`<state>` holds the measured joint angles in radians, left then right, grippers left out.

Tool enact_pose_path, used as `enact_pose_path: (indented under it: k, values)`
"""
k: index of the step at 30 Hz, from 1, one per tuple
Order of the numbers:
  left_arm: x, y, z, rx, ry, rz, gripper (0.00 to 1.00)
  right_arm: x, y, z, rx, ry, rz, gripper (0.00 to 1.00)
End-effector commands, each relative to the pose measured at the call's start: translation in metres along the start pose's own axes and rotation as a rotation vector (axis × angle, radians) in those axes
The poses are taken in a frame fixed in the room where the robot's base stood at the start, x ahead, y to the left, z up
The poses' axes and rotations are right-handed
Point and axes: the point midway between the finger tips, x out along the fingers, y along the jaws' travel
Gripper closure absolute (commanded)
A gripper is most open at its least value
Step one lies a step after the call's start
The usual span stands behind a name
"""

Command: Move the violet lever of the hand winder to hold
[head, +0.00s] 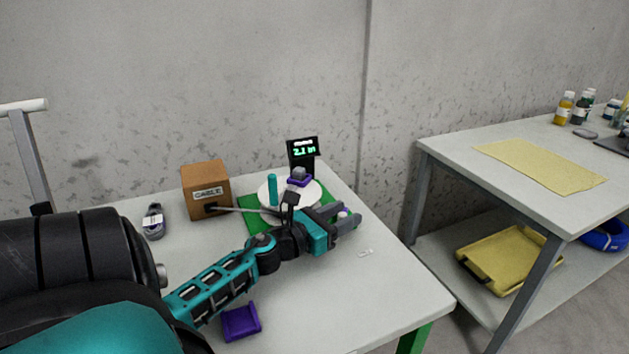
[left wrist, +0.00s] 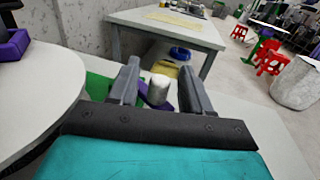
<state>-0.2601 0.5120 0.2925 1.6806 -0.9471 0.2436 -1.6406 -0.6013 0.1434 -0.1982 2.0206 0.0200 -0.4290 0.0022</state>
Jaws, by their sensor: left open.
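The hand winder has a white disc (head: 313,193) with a teal upright handle (head: 272,189) and a violet hub (head: 299,181), on a green base (head: 250,222). The disc also fills the left of the left wrist view (left wrist: 40,92). The violet lever (left wrist: 143,92) shows in the left wrist view, with a white knob (left wrist: 162,87) beside it. My left gripper (head: 347,216) is open beside the disc, and its fingers (left wrist: 160,90) stand on either side of the knob. I cannot tell whether they touch it. The lever's setting is hidden. My right gripper is not in view.
A brown cable box (head: 207,190) feeds a grey cable to the winder. A display (head: 303,151) behind it reads 2.1 m. A violet holder (head: 241,322) and small white clips (head: 365,253) lie on the table. A second table (head: 450,165) stands right, across a gap.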

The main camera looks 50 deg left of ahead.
Motion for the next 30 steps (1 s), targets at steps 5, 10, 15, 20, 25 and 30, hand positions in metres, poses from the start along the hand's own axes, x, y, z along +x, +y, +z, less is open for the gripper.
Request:
enact_pose_path:
  k: [5, 10, 15, 20, 25, 30]
  values:
    - [-0.038, 0.0, -0.002, -0.001, 0.003, 0.001, 0.52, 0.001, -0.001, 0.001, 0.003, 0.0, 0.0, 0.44]
    - [-0.073, 0.0, -0.002, -0.003, 0.003, 0.001, 0.52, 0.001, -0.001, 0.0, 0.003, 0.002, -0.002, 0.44]
    - [-0.098, 0.0, -0.001, -0.002, 0.001, 0.001, 0.52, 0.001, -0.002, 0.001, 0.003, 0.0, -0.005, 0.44]
    - [-0.107, 0.0, 0.0, 0.0, 0.0, 0.0, 0.52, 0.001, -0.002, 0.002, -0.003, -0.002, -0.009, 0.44]
    - [-0.108, 0.0, 0.001, 0.001, -0.001, -0.001, 0.52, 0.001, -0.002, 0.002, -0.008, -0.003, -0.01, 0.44]
    - [-0.108, 0.0, 0.002, 0.0, 0.0, -0.001, 0.52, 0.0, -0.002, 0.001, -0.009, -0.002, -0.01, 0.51]
